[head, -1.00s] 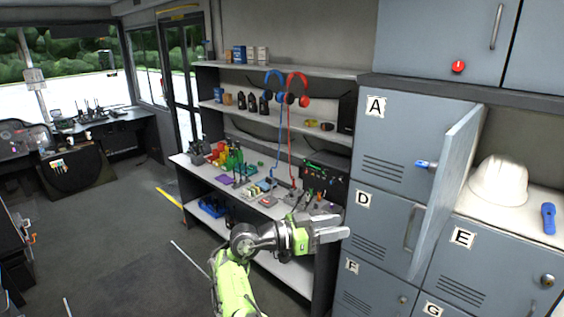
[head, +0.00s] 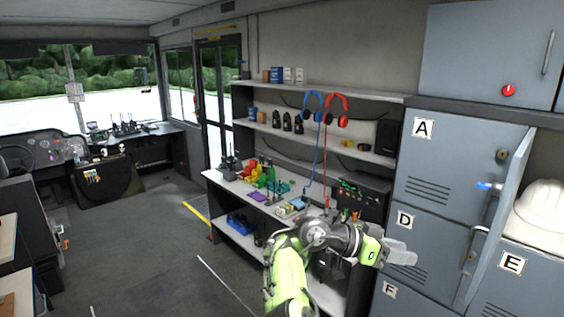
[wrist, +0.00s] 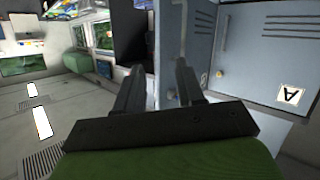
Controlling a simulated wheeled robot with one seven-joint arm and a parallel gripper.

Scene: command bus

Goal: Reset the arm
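My arm, with a lime-green link and dark joints, reaches up from the bottom of the head view. My gripper (head: 402,253) points right, in front of the lockers' lower left part near the D label. In the wrist view my gripper (wrist: 160,72) has its two dark fingers spread apart with nothing between them. It is open and empty.
Grey lockers (head: 440,170) stand at the right, with one door (head: 499,215) swung open and a blue-handled key (head: 488,186) on it. A white helmet (head: 543,210) sits beside it. A shelf unit (head: 345,152) holds headphones and tools. Floor (head: 150,250) at left is mostly clear.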

